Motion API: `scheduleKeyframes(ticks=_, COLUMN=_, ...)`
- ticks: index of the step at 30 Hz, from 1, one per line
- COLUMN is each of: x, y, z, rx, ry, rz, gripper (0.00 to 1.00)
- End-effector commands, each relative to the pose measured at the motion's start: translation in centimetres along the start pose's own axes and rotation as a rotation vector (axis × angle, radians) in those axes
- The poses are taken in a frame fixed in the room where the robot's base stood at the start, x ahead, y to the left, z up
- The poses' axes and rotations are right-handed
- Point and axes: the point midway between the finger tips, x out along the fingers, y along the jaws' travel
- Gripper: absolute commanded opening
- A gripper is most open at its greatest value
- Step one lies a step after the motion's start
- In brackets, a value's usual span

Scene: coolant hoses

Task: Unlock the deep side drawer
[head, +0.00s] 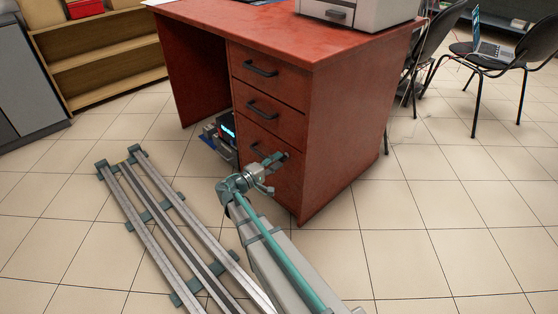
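The deep side drawer (284,190) is the tall bottom drawer of the red desk. It looks shut, and its dark handle (258,150) is partly covered by my gripper. My gripper (277,167) is at the drawer's upper right front, to the right of the handle. A small dark spot shows at its tip, near the drawer's top right corner. I cannot tell whether this is a lock or a key, nor whether my fingers touch it. The finger opening is too small to read.
Two shallower drawers (268,78) above look shut. A printer (360,12) stands on the desk (350,110). A dark device with a lit screen (228,132) sits under the desk. Chairs (505,65) stand at the right, and a shelf (100,55) at the back left.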

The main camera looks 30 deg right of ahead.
Motion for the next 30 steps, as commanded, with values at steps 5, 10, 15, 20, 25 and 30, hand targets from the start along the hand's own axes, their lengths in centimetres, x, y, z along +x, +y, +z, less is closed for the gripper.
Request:
scheduleKeyframes(ticks=5, x=-3.4, y=0.0, z=0.1, rx=0.000, ry=0.003, rz=0.001, gripper=0.38)
scheduleKeyframes(ticks=10, x=-6.7, y=0.0, z=0.0, rx=0.000, ry=0.002, rz=0.000, gripper=0.38)
scheduleKeyframes(ticks=15, x=-9.1, y=0.0, z=0.0, rx=0.000, ry=0.001, rz=0.001, gripper=0.38)
scheduleKeyframes(ticks=20, x=-10.1, y=0.0, z=0.1, rx=0.001, ry=-0.001, rz=0.001, gripper=0.38)
scheduleKeyframes(ticks=25, x=-10.3, y=0.0, z=0.1, rx=0.001, ry=-0.002, rz=0.000, gripper=0.38)
scheduleKeyframes(ticks=30, x=-10.3, y=0.0, z=0.1, rx=0.001, ry=-0.001, rz=0.000, gripper=0.38)
